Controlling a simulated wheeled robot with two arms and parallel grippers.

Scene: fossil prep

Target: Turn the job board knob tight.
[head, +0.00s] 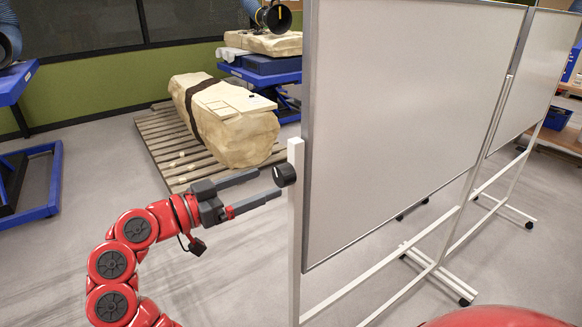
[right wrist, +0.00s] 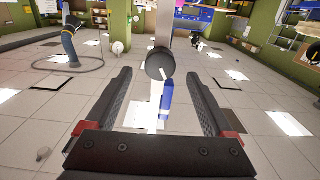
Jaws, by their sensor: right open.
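The job board (head: 405,120) is a large pale panel in a grey frame on a white wheeled stand. The knob (head: 284,175) is a short black cylinder on the side of the board's white post (head: 295,235). My right gripper (head: 268,183) is open, its two fingers pointing at the knob. In the right wrist view the knob (right wrist: 159,64) lies ahead, centred between the open fingers (right wrist: 159,76), with a pale line on its face. The fingers do not grip it; I cannot tell whether the tips reach past its face. My left gripper is not in view.
A second board (head: 532,80) stands behind at the right. A pale rock block (head: 235,135) lies on a wooden pallet (head: 160,150) behind the gripper. Blue lift tables (head: 270,66) stand farther back. The stand's wheeled feet (head: 445,283) spread over the floor.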

